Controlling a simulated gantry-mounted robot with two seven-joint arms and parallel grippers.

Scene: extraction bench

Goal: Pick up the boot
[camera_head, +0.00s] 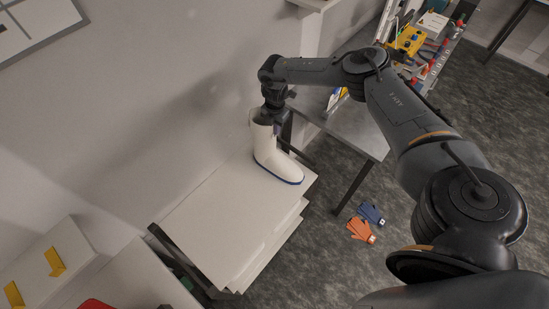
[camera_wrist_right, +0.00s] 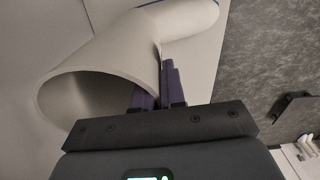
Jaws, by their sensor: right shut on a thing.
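A white boot (camera_head: 274,160) with a blue sole edge stands upright at the far end of a white cabinet top. Its toe points toward the right. My right gripper (camera_head: 275,112) comes down on the top of the boot's shaft. In the right wrist view the boot (camera_wrist_right: 105,55) shows its round open top, and my right gripper (camera_wrist_right: 160,90) is shut on the rim of the shaft, with the wall between its dark fingers. I cannot tell whether the sole touches the cabinet top. My left gripper is in neither view.
The white cabinet top (camera_head: 210,225) is otherwise bare, with a wall along its left. A grey metal table (camera_head: 345,125) stands behind and right. Orange and blue gloves (camera_head: 362,228) lie on the dark floor. Shelves of tools (camera_head: 425,45) stand at the back right.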

